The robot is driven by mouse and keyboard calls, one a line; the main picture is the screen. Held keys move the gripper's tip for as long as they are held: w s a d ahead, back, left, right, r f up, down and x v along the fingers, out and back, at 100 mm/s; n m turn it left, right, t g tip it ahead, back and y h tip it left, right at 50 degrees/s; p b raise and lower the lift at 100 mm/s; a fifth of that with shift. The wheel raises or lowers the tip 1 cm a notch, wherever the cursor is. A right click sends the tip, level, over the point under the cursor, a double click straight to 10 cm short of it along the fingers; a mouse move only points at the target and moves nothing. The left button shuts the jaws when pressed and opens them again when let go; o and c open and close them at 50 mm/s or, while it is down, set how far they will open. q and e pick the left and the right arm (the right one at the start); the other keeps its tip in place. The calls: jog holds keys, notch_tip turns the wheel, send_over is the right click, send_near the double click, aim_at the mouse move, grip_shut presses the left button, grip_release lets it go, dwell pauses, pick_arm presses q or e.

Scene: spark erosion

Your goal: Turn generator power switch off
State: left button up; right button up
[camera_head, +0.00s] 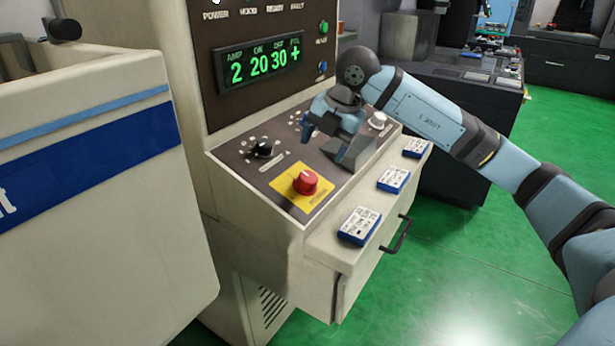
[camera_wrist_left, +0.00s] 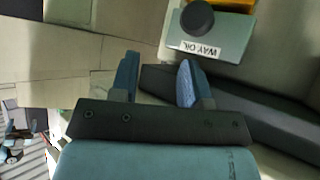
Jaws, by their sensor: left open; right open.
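The generator cabinet's sloped control panel (camera_head: 262,178) carries a red knob (camera_head: 305,182) on a yellow plate, a black knob (camera_head: 263,149) and a white knob (camera_head: 377,121). The small panel lettering is too small to read, so I cannot tell which control is labelled as the power switch. My right gripper (camera_head: 325,132) is open over the middle of the panel, behind and to the right of the red knob, apart from it. It hides part of the panel. My left gripper (camera_wrist_left: 157,82) shows open and empty in the left wrist view, away from the panel.
A lit green display (camera_head: 260,64) stands above the panel. Several blue-and-white boxes, one at the near end (camera_head: 359,226), lie on the ledge above a drawer handle (camera_head: 397,234). A beige machine (camera_head: 90,200) is at left. A "WAY OIL" container (camera_wrist_left: 212,35) is near my left gripper.

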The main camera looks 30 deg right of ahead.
aim_at(310, 176)
jog(key=x, duration=1)
jog(key=shift+r, duration=0.1)
jog(key=shift+c, duration=0.5)
jog(key=c, duration=0.8)
